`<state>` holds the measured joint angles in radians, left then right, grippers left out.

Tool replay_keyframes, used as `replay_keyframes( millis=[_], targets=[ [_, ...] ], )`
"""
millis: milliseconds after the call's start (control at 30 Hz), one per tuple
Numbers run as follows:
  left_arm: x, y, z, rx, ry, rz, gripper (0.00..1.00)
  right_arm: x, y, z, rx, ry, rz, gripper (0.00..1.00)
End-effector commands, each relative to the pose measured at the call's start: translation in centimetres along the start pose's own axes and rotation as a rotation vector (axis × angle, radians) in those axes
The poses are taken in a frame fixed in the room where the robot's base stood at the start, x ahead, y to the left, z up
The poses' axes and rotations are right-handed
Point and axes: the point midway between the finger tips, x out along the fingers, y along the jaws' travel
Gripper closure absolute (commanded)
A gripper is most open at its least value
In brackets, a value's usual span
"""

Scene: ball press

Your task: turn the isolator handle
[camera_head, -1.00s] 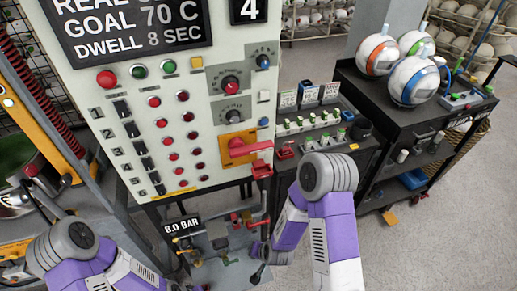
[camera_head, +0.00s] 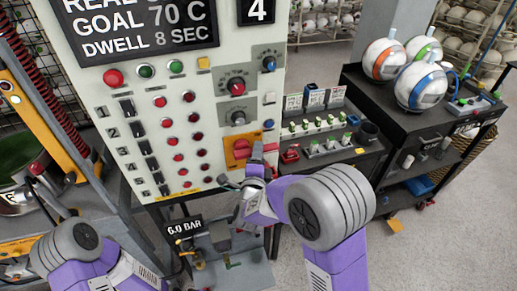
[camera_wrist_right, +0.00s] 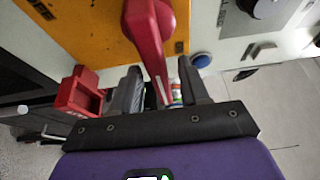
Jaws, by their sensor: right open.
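The isolator handle is a red lever (camera_head: 242,152) on an orange plate at the lower right of the white panel. In the right wrist view the handle (camera_wrist_right: 148,40) runs from its round hub down between the two dark fingers. My right gripper (camera_head: 257,160) is at the handle's outer end. In the wrist view the gripper (camera_wrist_right: 163,85) is open around the handle, with a gap visible beside it. The gripper hides part of the handle in the head view. My left arm shows at the lower left, but its gripper is not visible.
A red bracket-like block (camera_wrist_right: 80,92) sits left of the fingers in the wrist view. A black bench with switches (camera_head: 325,130) and a cart with several balls (camera_head: 421,87) stand to the right.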

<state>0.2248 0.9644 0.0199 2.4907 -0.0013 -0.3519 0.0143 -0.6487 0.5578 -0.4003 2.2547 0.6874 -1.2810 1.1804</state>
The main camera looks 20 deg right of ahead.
Motion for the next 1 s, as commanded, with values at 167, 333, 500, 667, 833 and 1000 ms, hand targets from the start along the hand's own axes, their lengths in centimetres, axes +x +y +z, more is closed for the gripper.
replay_keyframes(
  millis=[167,333,500,667,833,1000],
  targets=[
    [-0.2,0.1,0.0,0.0,0.0,0.0,1.0,1.9,0.0,0.0,-0.001,0.0,0.001,0.55],
    [-0.2,0.1,0.0,0.0,0.0,0.0,1.0,2.4,0.1,0.0,-0.002,-0.001,0.002,0.55],
    [-0.2,0.1,0.0,0.0,0.0,0.0,1.0,2.4,0.1,0.0,-0.002,-0.002,0.002,0.55],
    [-0.2,0.1,0.0,0.0,0.0,0.0,1.0,2.3,0.1,0.1,-0.002,-0.002,0.002,0.8],
    [-0.2,0.1,0.0,0.0,0.0,0.0,1.0,2.3,0.1,0.1,-0.002,-0.002,0.003,1.0],
    [-0.2,0.1,0.0,0.0,0.0,0.0,1.0,2.3,0.1,0.1,-0.002,-0.002,0.003,1.0]
  ],
)
